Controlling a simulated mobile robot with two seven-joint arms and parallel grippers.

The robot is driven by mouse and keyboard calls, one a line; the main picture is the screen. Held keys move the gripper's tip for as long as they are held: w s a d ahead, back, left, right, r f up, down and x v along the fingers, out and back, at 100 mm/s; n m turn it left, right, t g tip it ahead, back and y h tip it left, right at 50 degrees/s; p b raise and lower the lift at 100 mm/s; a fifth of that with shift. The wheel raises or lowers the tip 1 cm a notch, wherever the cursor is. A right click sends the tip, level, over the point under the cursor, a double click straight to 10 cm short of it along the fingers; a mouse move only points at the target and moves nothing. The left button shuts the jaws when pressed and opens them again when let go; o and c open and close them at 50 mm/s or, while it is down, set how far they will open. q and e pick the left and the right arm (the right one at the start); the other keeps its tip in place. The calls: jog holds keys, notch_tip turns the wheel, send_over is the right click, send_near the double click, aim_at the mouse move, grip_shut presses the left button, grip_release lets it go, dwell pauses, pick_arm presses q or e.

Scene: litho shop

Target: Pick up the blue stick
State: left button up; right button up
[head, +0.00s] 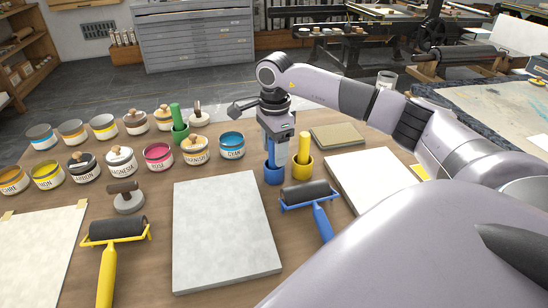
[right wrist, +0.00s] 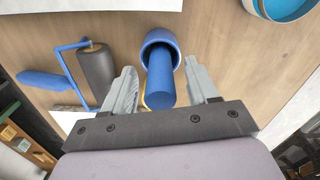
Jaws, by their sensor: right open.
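The blue stick (head: 271,151) stands in a small blue cup (head: 273,176) on the wooden table. My right gripper (head: 279,150) points down over it and partly hides it. In the right wrist view the blue stick (right wrist: 160,82) lies between the two open fingers of the gripper (right wrist: 160,70), with a gap on each side. The stick's lower end is inside the blue cup (right wrist: 160,39). My left gripper is not in view.
A yellow cup (head: 299,169) with a yellow stick (head: 305,147) stands close right of the blue cup. A blue-handled roller (head: 306,192) lies in front. Ink tins, including a cyan one (head: 232,147), stand left. A pale slab (head: 222,235) lies front left.

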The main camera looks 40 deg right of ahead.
jog(key=shift+f, duration=0.3)
grip_shut()
jog(key=shift+r, duration=0.15)
